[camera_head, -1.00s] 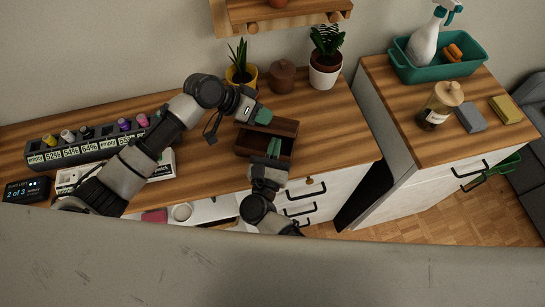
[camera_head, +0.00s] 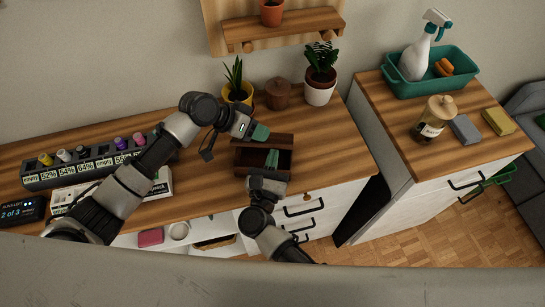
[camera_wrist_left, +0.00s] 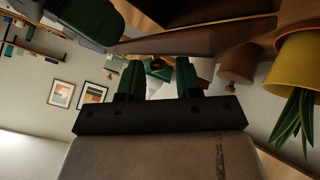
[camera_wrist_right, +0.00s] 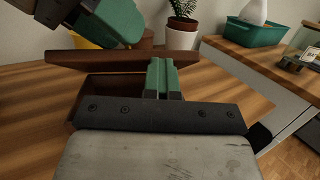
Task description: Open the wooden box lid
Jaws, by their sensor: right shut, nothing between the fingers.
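The dark brown wooden box (camera_head: 246,161) sits on the wooden desk, its inside showing. Its lid (camera_head: 280,139) is raised along the back edge and stands tilted up; it also shows in the right wrist view (camera_wrist_right: 97,59) and the left wrist view (camera_wrist_left: 200,38). My left gripper (camera_head: 260,133) is at the lid's upper left; its fingers are apart in the left wrist view (camera_wrist_left: 158,78), with no object seen between them. My right gripper (camera_head: 272,157) is shut and empty, its green fingertips over the box opening, in front of the lid.
A yellow plant pot (camera_head: 237,95), a brown lidded jar (camera_head: 278,94) and a white plant pot (camera_head: 318,95) stand behind the box. A long rack (camera_head: 90,167) with coloured knobs lies left. Free desk shows right of the box.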

